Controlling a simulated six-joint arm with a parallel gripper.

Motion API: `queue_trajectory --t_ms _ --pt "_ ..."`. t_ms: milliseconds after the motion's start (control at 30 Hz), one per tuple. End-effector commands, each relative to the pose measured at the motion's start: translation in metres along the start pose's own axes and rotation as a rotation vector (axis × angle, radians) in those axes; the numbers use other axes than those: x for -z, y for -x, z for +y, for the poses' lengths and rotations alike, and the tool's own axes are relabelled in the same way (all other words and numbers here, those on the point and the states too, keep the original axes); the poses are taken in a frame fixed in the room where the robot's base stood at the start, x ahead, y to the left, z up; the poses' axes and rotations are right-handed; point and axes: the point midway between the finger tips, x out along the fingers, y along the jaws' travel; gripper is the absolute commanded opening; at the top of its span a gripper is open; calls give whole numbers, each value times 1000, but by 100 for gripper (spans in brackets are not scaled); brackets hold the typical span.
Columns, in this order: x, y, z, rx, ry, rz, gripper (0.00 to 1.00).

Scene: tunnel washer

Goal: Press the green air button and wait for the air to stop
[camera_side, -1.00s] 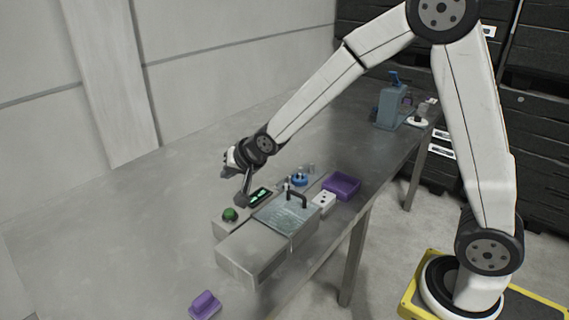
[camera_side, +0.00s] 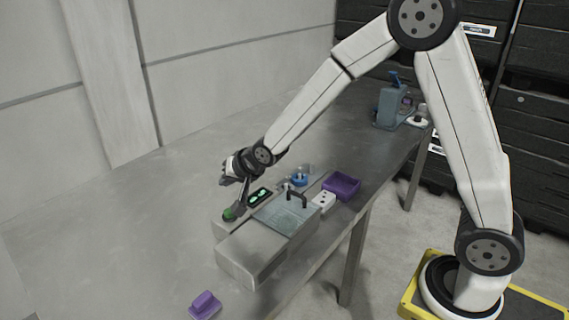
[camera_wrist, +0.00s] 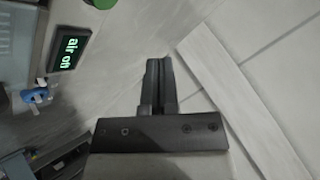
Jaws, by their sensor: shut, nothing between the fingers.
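The green air button (camera_side: 229,214) is a round dome on the left end of the grey washer unit. It also shows cut off at the top edge of the wrist view (camera_wrist: 100,3). My gripper (camera_side: 238,206) is shut and empty, with its fingertips pointing down close beside the button in the side view. In the wrist view the closed fingertips (camera_wrist: 156,62) appear apart from the button, to its lower right. I cannot tell whether they touch it. The display (camera_wrist: 70,48) beside the button shows green text beginning "air o"; its ending is hard to read.
The washer's clear-topped basin (camera_side: 283,214) with a black handle stands beside the button. A blue knob (camera_side: 299,180), a white block (camera_side: 324,201) and a purple tray (camera_side: 342,187) are to its right. A purple piece (camera_side: 205,305) lies in front.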

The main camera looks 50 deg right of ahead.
Motion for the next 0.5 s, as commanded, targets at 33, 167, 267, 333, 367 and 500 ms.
queue_trajectory --t_ms 33,167,267,333,367,500 --pt "-3 -4 3 -2 -1 -2 0" --pt "-10 -14 10 -2 -1 -2 0" --pt "-16 -21 16 -2 0 -2 0" --pt "-19 -26 19 -3 0 -2 0" --pt "-21 -28 21 -2 1 -2 0" --pt "-26 -36 26 -1 0 -1 0"
